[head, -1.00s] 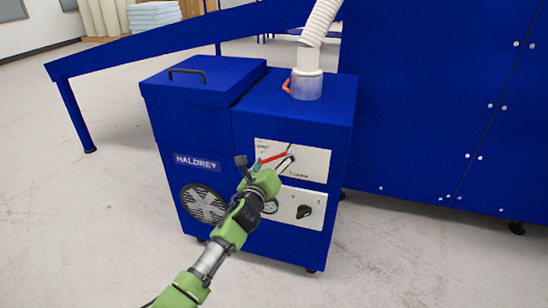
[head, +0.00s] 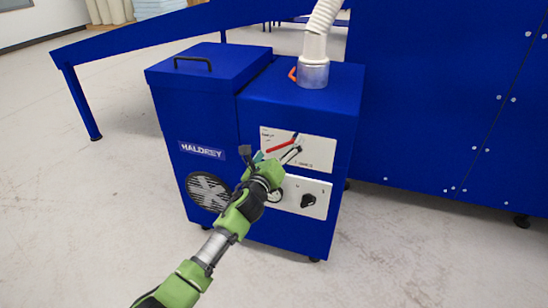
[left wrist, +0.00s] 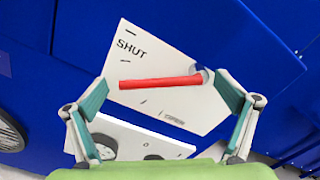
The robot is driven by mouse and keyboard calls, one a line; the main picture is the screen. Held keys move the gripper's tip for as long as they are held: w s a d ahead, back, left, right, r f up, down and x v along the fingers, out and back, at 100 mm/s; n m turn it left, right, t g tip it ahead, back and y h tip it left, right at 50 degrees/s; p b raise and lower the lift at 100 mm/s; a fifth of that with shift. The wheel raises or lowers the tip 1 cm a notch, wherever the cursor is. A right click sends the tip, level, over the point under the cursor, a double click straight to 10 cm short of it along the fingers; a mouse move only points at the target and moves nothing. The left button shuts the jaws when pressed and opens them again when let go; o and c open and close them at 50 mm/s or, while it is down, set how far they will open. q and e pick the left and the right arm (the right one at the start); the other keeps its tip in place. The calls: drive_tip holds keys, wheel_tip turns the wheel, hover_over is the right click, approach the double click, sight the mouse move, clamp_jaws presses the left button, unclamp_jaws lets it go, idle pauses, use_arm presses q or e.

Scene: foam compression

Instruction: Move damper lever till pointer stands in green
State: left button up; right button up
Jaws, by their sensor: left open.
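The red damper lever (head: 283,146) is on a white plate (head: 318,155) on the front of the blue machine. In the left wrist view the lever (left wrist: 158,83) lies nearly level below the word SHUT, with a grey pivot at its right end. My left gripper (head: 274,156) is open in front of the plate. In the left wrist view its fingers stand either side of the lever, with no clear grip on it. My right gripper is not in view.
The lower white panel (head: 318,190) carries a black knob (head: 308,201). A large blue housing (head: 430,110) stands at the right. The floor in front is clear.

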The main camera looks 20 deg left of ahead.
use_arm(q)
drive_tip(key=s, duration=1.1)
drive_tip(key=shift+s+a, duration=0.2)
